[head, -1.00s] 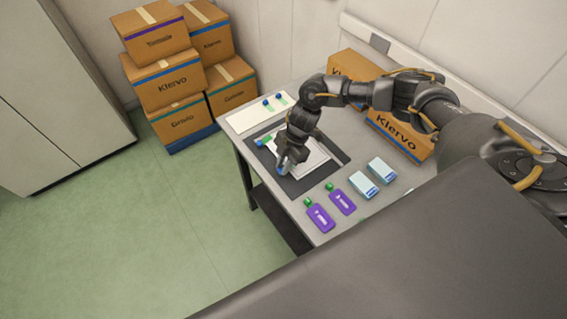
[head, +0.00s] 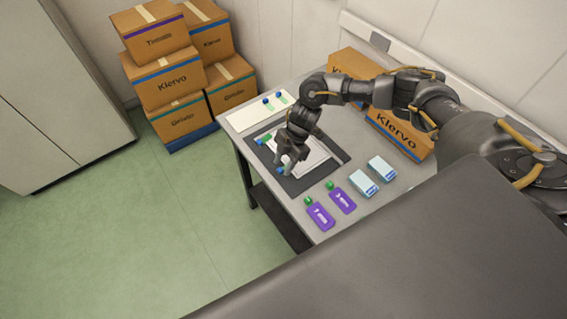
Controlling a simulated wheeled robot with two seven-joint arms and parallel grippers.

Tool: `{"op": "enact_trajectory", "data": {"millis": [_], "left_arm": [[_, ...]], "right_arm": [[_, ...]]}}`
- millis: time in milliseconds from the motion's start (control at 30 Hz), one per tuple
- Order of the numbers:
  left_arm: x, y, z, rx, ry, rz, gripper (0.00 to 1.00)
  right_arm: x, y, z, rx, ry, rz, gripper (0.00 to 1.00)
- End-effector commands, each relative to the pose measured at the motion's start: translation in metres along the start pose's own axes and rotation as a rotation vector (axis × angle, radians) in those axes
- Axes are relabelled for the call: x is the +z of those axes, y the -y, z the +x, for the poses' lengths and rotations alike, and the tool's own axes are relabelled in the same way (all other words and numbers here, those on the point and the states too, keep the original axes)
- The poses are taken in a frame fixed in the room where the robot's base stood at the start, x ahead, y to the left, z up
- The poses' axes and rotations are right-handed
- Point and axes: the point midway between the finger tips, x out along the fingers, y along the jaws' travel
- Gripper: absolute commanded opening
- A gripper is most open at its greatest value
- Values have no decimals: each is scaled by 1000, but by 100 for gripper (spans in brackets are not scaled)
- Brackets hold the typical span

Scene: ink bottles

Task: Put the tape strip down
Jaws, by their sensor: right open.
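My right gripper (head: 287,163) is over the dark mat (head: 306,183) on the grey table, with its fingers pointing down and apart. A small blue piece (head: 281,170), which may be the tape strip, lies at its fingertips by the near left edge of the white sheet (head: 317,154). The gripper partly hides this spot, and I cannot tell whether a finger touches the piece. A small green and blue piece (head: 264,139) is at the far left of the mat. My left gripper is not in view.
Two purple bottles (head: 320,216) with green caps and two pale blue boxes (head: 363,183) lie on the near part of the table. A white board (head: 250,113) with small blue and green pieces is at the far left. Cardboard boxes (head: 399,133) stand behind my right arm.

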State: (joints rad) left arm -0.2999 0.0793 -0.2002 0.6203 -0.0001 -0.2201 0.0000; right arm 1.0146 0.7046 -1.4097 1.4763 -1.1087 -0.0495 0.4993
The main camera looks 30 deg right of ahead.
Motion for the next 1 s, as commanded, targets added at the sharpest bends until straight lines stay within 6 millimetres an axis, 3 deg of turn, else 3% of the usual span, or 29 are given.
{"op": "enact_trajectory", "data": {"millis": [400,600,1000], "left_arm": [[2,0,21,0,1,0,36],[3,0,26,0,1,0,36],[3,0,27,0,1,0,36]], "right_arm": [[2,-1,-80,5,1,-1,41],[1,-1,-108,4,1,0,41],[1,0,-116,0,1,1,41]]}}
